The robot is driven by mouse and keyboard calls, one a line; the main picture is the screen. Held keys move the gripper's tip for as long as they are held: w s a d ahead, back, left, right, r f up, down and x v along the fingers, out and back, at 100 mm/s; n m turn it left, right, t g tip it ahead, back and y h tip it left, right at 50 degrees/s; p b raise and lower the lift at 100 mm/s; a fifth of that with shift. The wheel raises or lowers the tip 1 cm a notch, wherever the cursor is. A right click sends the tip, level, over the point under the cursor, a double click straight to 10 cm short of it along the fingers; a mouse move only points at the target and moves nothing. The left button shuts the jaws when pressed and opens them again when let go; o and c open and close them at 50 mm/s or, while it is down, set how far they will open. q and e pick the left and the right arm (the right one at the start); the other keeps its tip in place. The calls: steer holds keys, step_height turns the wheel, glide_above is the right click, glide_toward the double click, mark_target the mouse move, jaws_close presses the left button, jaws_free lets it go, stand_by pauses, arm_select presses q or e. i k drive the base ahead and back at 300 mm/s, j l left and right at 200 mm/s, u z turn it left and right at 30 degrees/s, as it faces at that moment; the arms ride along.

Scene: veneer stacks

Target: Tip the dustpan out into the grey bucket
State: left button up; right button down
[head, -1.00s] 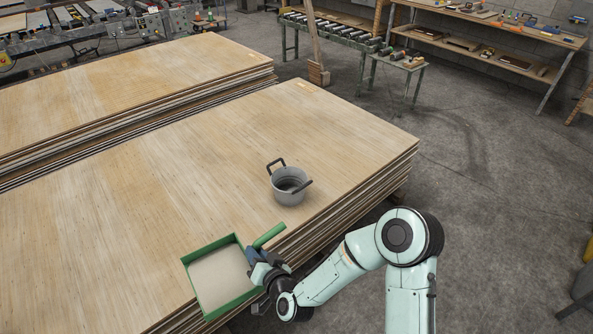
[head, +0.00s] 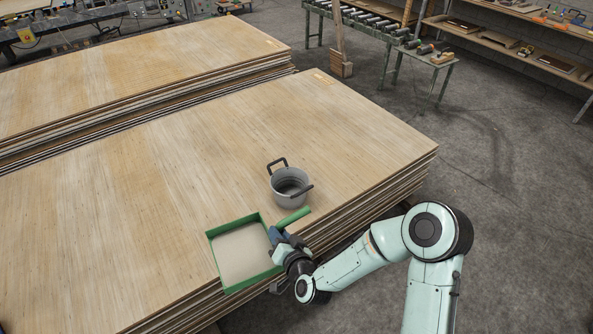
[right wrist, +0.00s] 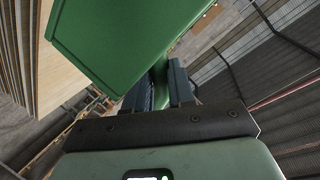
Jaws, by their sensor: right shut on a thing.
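The green dustpan (head: 213,256) holds a flat layer of pale beige dust (head: 243,253), and its open tray faces up. My right gripper (head: 284,238) is shut on the dustpan's green handle (head: 293,221), at the pan's right side. The grey bucket (head: 290,190) with dark handles stands upright on the near veneer stack, just beyond the dustpan and to its right. The dustpan is beside the bucket, not over it. In the right wrist view the dustpan (right wrist: 120,38) shows as a plain green face beyond the fingers (right wrist: 160,88). My left gripper is out of view.
The near veneer stack (head: 150,190) has a wide clear top, with its edge close under my right arm. A second stack (head: 130,85) lies behind it. A roller conveyor (head: 370,22) and small table (head: 440,62) stand on the floor beyond.

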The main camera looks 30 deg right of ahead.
mark_target(290, 185)
steer(key=i+l, duration=0.2)
steer(key=l, duration=0.15)
steer(key=i+l, duration=0.2)
steer(key=l, duration=0.15)
steer(key=i+l+z, duration=0.1)
steer(key=i+l, duration=0.4)
steer(key=i, duration=0.1)
